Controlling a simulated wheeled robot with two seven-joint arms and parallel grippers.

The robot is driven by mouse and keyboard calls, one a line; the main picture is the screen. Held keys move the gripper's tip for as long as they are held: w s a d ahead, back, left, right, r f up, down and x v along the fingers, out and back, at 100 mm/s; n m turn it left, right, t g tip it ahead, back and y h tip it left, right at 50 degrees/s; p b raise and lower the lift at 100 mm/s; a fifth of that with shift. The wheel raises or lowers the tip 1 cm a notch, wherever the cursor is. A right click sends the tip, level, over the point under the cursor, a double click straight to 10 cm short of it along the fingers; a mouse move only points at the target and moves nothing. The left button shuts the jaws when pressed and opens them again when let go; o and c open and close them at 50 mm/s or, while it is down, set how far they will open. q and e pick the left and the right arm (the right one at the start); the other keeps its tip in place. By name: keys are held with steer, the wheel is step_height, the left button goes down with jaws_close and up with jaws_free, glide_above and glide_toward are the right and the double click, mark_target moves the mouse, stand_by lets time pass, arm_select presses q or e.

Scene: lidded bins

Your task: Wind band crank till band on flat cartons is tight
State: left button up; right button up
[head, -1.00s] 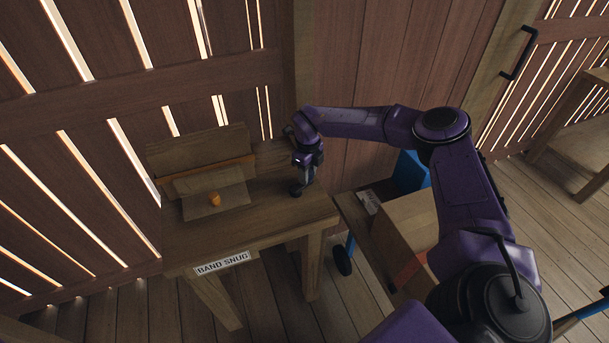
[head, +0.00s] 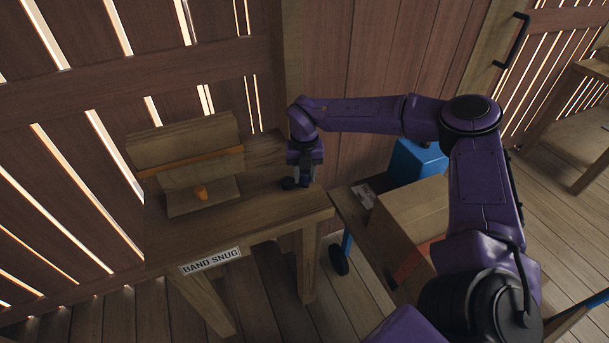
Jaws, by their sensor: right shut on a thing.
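Flat cartons (head: 182,133) stand on edge at the back of the wooden bench (head: 245,218). An orange band (head: 190,163) runs across them. A low brown piece with an upright panel lies in front, with a small orange cylinder (head: 201,192) on it. My right gripper (head: 304,183) points down at the bench's right end, beside a dark round hub (head: 288,183). It is shut on what looks like the crank's handle, mostly hidden by the fingers. I cannot tell from here how tight the band is. My left gripper is out of view.
A "BAND SNUG" sign (head: 211,261) is on the bench's front edge. Right of the bench, a cart carries a cardboard box (head: 405,210) and a blue bin (head: 418,160). A slatted wall stands close behind. The front of the bench top is clear.

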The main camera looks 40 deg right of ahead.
steer(key=m+b, duration=0.1)
steer(key=s+a+m+b, duration=0.1)
steer(key=m, duration=0.1)
steer(key=shift+a+m, duration=0.1)
steer(key=shift+m, duration=0.2)
steer(key=shift+a+m+b, duration=0.2)
steer(key=shift+m+b, duration=0.25)
steer(key=shift+m, duration=0.05)
steer(key=o, duration=1)
steer(key=shift+a, duration=0.1)
step_height(320, 180, up, 11)
steer(key=shift+f+b, duration=0.2)
steer(key=shift+b, duration=0.2)
steer(key=shift+s, duration=0.1)
